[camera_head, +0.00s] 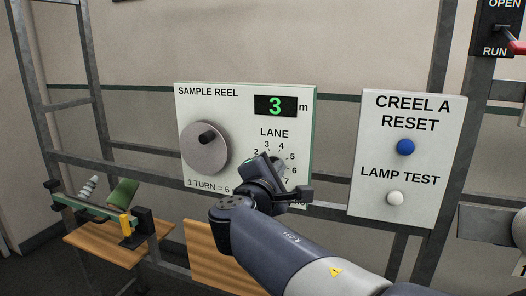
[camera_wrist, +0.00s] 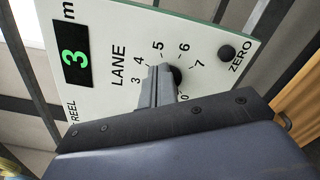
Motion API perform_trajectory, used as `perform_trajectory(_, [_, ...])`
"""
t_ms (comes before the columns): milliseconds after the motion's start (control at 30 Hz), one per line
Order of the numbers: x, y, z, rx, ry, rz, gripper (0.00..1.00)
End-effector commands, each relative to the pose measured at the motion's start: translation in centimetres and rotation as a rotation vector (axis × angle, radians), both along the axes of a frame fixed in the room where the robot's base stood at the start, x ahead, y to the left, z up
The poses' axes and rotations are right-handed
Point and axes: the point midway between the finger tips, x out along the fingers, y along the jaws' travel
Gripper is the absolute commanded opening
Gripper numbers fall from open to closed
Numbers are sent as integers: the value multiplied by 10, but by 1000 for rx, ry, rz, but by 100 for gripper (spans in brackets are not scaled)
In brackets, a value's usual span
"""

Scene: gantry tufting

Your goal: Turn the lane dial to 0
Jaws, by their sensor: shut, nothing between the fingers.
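The lane dial sits under the word LANE on the white sample reel panel (camera_head: 240,92). In the wrist view a dark part of the dial (camera_wrist: 178,75) shows beside my fingertips, ringed by 3, 4, 5, 6, 7 and a 0 low at the right. In the head view my gripper (camera_head: 262,172) covers most of the dial. My gripper (camera_wrist: 160,72) is shut, with its fingers at the dial's face. I cannot tell whether they touch it. The dial's pointer is hidden, so its setting cannot be read.
The panel's green readout (camera_head: 275,105) shows 3 m. A large grey crank disc (camera_head: 205,148) is left of my gripper, and a dark ZERO button (camera_wrist: 227,53) is near the dial. The CREEL A RESET panel (camera_head: 408,150) stands to the right. Wooden shelves (camera_head: 115,248) are lower left.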

Motion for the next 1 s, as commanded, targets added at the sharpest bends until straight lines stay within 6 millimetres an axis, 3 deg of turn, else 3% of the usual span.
perform_trajectory(400, [-40,14,0,1,0,0,0])
perform_trajectory(767, [-40,13,-1,2,0,-2,0])
perform_trajectory(1000, [-43,2,-14,33,17,-17,0])
